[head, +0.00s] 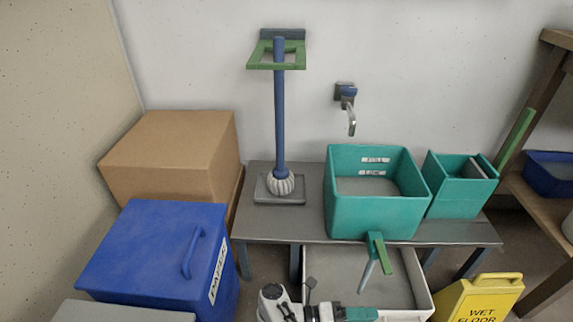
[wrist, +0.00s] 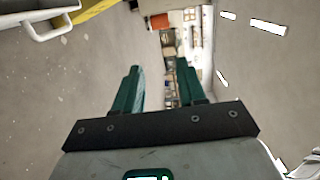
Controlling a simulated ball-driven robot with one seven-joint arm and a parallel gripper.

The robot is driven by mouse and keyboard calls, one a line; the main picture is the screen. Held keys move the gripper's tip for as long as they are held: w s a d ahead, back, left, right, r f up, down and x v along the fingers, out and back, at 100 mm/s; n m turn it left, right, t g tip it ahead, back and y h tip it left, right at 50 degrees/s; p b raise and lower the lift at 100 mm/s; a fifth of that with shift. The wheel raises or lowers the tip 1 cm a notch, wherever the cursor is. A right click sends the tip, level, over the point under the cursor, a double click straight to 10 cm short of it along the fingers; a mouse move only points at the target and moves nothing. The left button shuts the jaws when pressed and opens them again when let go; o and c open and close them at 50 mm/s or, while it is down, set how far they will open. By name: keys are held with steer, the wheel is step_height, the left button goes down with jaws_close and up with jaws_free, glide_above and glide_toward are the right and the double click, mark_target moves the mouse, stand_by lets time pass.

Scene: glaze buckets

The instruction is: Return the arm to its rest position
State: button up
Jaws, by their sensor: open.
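My gripper (wrist: 158,68) is open in the wrist view, with its two teal fingers apart and nothing between them. Beyond the fingers, the wrist view looks out over grey floor toward shelves in the distance. In the head view, part of my white and dark arm (head: 290,306) shows at the bottom edge, low in front of the white tub. A teal finger part (head: 360,314) points to the right there. The rest of the arm is out of frame.
A teal bucket (head: 377,218) and a smaller teal bin (head: 458,200) stand on a grey bench (head: 288,226). A white tub (head: 415,290) sits below. A blue lidded bin (head: 150,245) is at left, a yellow wet-floor sign (head: 482,298) at right.

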steer(key=w+d+r+n+t+y, duration=0.1)
steer(key=w+d+r+n+t, duration=0.1)
steer(key=w+r+n+t, duration=0.3)
steer(key=w+d+r+n+t+y, duration=0.1)
steer(key=w+d+r+n+t, duration=0.15)
steer(key=w+t, duration=0.5)
steer(key=w+a+r+n+t+y, duration=0.1)
steer(key=a+r+n+t+y, duration=0.25)
steer(key=n+y, duration=0.55)
steer(key=w+a+r+n+t+y, duration=0.2)
steer(key=a+r+n+t+y, duration=0.15)
steer(key=n+y, duration=0.5)
steer(key=s+d+f+n+g+h, duration=0.1)
steer(key=s+d+f+n+g, duration=0.4)
steer(key=s, duration=0.8)
steer(key=s+d+f+n+g, duration=0.25)
steer(key=s+g, duration=0.55)
steer(key=s, duration=0.5)
steer(key=s+d+f+n+g+h, duration=0.1)
steer(key=s+d+f+n+g, duration=0.35)
steer(key=s, duration=0.85)
step_height(320, 180, up, 37)
steer(key=m+g+p, duration=0.1)
steer(key=p, duration=3.6)
steer(key=shift+s+m, duration=0.2)
steer(key=shift+m, duration=0.1)
steer(key=shift+o, duration=0.3)
steer(key=shift+d+f, duration=0.1)
steer(key=shift+f, duration=0.05)
